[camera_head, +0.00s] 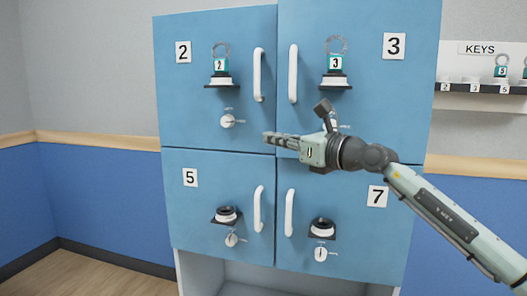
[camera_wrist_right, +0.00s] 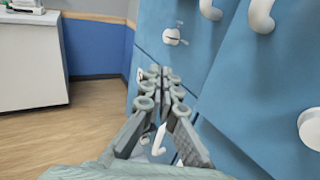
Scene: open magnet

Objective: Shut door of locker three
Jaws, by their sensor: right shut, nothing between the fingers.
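The locker three door (camera_head: 375,100) is the upper right blue door, with a number 3 label (camera_head: 394,46) and a white handle (camera_head: 293,73) near its left edge. Its top stands higher in the picture than door two's, so it looks slightly proud of it; I cannot tell how wide any gap is. My right gripper (camera_head: 267,138) is shut and empty, its fingers pointing left across the lower left corner of door three, over the seam with door two. It also shows in the right wrist view (camera_wrist_right: 160,85); contact is unclear. My left gripper is not in view.
Door two (camera_head: 190,100), door five (camera_head: 200,210) and door seven (camera_head: 340,190) look closed. A magnet hook (camera_head: 334,82) with a tag sits on door three. A key shelf (camera_head: 475,88) hangs at the right. Wooden floor (camera_wrist_right: 85,125) and a white cabinet (camera_wrist_right: 30,65) show beyond.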

